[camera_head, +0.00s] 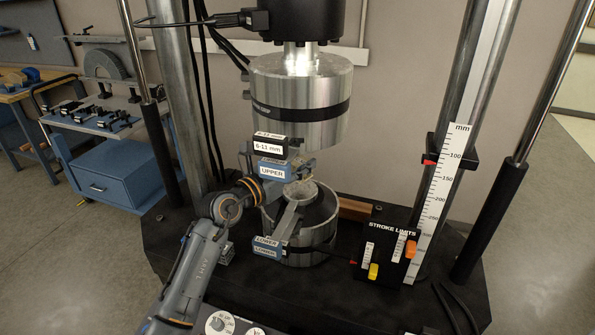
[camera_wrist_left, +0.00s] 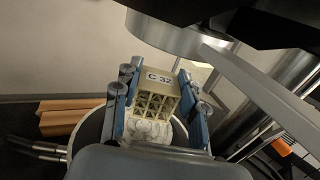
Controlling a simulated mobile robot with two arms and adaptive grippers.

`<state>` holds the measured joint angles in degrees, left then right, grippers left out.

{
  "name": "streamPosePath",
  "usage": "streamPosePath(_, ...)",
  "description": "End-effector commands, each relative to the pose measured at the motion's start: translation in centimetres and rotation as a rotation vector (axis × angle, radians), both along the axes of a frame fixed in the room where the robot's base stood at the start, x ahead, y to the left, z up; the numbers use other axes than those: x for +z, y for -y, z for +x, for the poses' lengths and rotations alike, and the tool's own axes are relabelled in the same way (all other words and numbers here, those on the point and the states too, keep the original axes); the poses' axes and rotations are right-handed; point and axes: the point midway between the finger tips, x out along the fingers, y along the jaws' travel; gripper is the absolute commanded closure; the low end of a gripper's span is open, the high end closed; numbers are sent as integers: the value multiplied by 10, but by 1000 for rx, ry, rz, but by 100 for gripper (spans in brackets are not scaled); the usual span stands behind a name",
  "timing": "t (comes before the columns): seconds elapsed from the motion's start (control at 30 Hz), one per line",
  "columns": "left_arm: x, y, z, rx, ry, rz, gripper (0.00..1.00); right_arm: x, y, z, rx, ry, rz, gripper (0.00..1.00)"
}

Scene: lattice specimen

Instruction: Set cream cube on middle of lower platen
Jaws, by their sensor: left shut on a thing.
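The cream cube (camera_wrist_left: 158,92) is an open lattice block with a "C 32" label, in the left wrist view. My left gripper (camera_wrist_left: 160,98) is shut on it, with a blue finger on each side. In the head view my left gripper (camera_head: 298,172) is between the platens, and I cannot clearly make out the cube there. Whether the cube touches the platen I cannot tell. My right gripper is not in view.
The upper platen (camera_head: 300,105) hangs above my gripper. Blue "UPPER" (camera_head: 272,170) and "LOWER" (camera_head: 267,247) labelled blocks crowd the platen's left side. A stroke limits panel (camera_head: 388,250) and a ruler (camera_head: 440,190) stand right. Wooden blocks (camera_wrist_left: 68,117) lie behind.

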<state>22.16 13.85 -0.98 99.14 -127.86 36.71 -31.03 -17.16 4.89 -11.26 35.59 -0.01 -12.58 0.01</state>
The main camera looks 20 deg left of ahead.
Motion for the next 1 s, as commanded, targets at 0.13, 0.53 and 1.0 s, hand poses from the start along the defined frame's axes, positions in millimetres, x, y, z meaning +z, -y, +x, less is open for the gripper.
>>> streamPosePath(0.13,-24,0,-1,0,-4,-2,85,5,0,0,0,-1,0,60)
streamPosePath(0.53,-35,-1,-1,0,0,-1,85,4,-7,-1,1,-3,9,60)
streamPosePath(1.0,-38,-1,-1,0,0,-1,36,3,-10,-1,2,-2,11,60)
